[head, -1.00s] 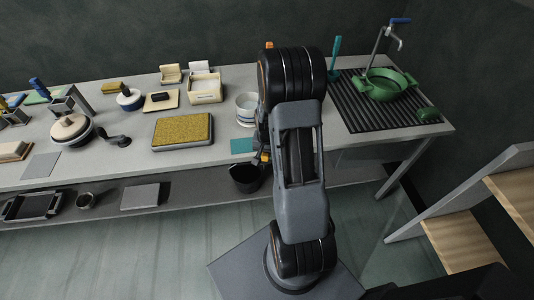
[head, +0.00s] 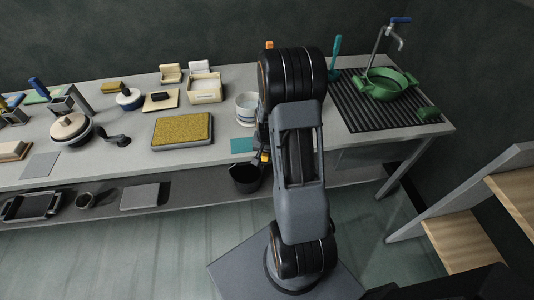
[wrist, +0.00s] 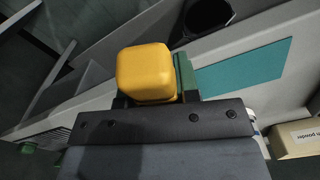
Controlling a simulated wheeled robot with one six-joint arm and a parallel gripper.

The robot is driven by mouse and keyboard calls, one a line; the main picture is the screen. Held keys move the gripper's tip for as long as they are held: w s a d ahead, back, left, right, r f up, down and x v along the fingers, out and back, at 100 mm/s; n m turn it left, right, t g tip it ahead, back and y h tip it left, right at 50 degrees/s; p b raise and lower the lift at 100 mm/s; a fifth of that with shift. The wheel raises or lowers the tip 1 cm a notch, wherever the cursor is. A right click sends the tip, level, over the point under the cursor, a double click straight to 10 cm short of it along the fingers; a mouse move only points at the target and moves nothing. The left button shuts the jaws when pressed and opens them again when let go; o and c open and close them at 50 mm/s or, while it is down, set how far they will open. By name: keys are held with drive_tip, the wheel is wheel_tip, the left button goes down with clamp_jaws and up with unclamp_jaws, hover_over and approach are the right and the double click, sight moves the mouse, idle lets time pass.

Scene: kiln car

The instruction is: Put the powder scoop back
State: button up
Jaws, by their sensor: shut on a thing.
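My gripper (wrist: 150,95) is shut on a yellow blocky piece, which I take to be the handle end of the powder scoop (wrist: 146,72). The rest of the scoop is hidden below it. In the head view my gripper (head: 262,157) is mostly behind my own arm, with a bit of yellow showing at the bench's front edge. A flat teal mat (head: 242,145) lies on the bench near it; in the wrist view the mat (wrist: 243,66) lies right of the held piece. A box with a label ending in "powder" (wrist: 297,139) shows at the right of the wrist view.
A black bucket (head: 245,178) is at the bench's front edge, close to my gripper. A green basin (head: 384,84) is at the right.

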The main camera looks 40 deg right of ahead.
drive_tip(key=shift+f+b, duration=0.35)
drive_tip(key=shift+f, duration=0.05)
idle(0.4)
drive_tip(key=o, duration=1.1)
drive_tip(key=shift+r, duration=0.15)
drive_tip(key=shift+r+p, duration=2.9)
drive_tip(key=shift+r, duration=0.95)
drive_tip(key=shift+r, duration=0.15)
wheel_tip(320, 180, up, 14)
drive_tip(key=shift+s+a+f+b, duration=0.1)
drive_tip(key=shift+f+b, duration=0.15)
drive_tip(key=shift+b, duration=0.4)
